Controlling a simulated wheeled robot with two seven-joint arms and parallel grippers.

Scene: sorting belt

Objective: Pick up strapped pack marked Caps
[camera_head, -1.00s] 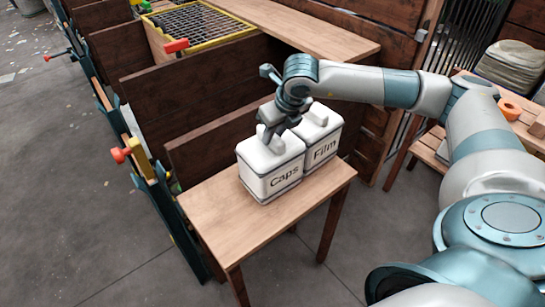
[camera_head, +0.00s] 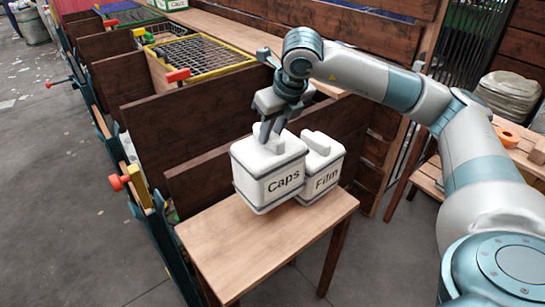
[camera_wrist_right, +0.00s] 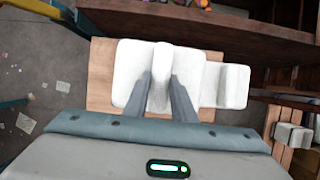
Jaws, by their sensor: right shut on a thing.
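The white pack marked Caps (camera_head: 268,184) has a dark strap band near its bottom and a raised handle on top. My right gripper (camera_head: 271,133) is shut on that handle from above. The pack appears lifted a little above the small wooden table (camera_head: 247,247). In the right wrist view, the two fingers (camera_wrist_right: 160,92) stand on either side of the handle of the Caps pack (camera_wrist_right: 128,68). The white pack marked Film (camera_head: 325,172) stands on the table just behind and to the right, partly hidden by the Caps pack. My left gripper is out of view.
Dark wooden partitions (camera_head: 225,140) stand behind and left of the table. A yellow-rimmed mesh tray (camera_head: 200,55) lies farther back. A side table with an orange ring (camera_head: 507,135) is at the right. The table's front part is clear.

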